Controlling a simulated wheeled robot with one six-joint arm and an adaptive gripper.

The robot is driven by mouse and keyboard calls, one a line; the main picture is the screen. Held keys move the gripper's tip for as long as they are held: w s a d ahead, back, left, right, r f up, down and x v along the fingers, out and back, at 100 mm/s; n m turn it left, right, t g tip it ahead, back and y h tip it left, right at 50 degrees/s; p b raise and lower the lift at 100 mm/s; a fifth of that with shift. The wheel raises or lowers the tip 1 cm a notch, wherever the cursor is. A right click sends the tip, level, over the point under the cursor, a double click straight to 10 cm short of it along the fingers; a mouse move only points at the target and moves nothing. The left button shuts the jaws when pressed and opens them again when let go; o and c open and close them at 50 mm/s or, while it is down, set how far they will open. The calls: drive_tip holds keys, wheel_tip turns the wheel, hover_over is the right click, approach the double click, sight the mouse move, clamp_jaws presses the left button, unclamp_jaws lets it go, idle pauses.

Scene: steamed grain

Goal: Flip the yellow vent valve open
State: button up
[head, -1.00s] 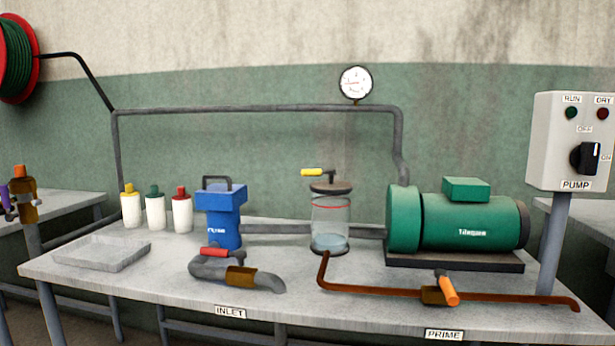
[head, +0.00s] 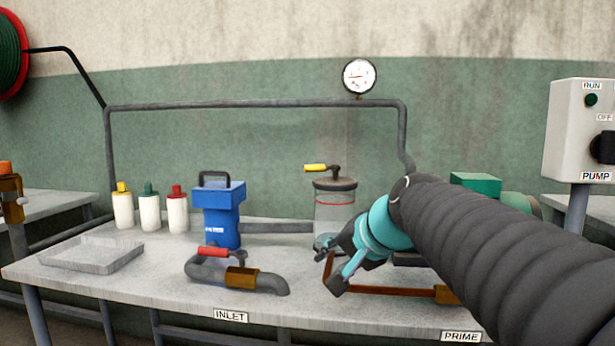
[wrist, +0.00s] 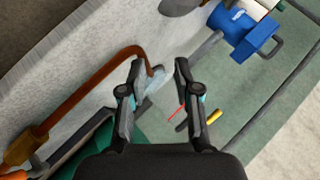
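The yellow vent valve handle (head: 315,168) sits on top of the lidded clear jar (head: 333,212), pointing left and roughly level. In the wrist view the yellow handle (wrist: 214,117) shows just right of the right finger. My gripper (head: 330,270) is in front of the jar's lower part, below and apart from the valve. In the wrist view my gripper (wrist: 160,72) has its two fingers apart with nothing held between them. The jar's lower part is partly hidden behind my gripper in the head view.
The blue filter housing (head: 218,212) stands left of the jar, with the red-handled inlet pipe (head: 212,252) in front. The copper prime pipe (head: 385,291) runs below my gripper. My arm hides most of the green pump (head: 476,184). A pressure gauge (head: 359,76) is above.

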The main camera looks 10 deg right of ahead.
drive_tip(key=w+d+r+m+t+y+b, duration=0.1)
drive_tip(key=w+d+r+m+t, duration=0.1)
drive_tip(key=w+r, duration=0.3)
drive_tip(key=w+d+r+m+t+y+b, duration=0.1)
drive_tip(key=w+d+r+m, duration=0.15)
drive_tip(key=w, duration=0.55)
drive_tip(key=m+t, duration=0.2)
drive_tip(key=m, duration=0.1)
approach(317, 168)
drive_tip(key=shift+y, duration=0.3)
drive_tip(key=p+x, duration=0.1)
drive_tip(key=x, duration=1)
drive_tip(key=shift+w+d+f, duration=0.15)
clamp_jaws()
drive_tip(key=shift+n, duration=0.25)
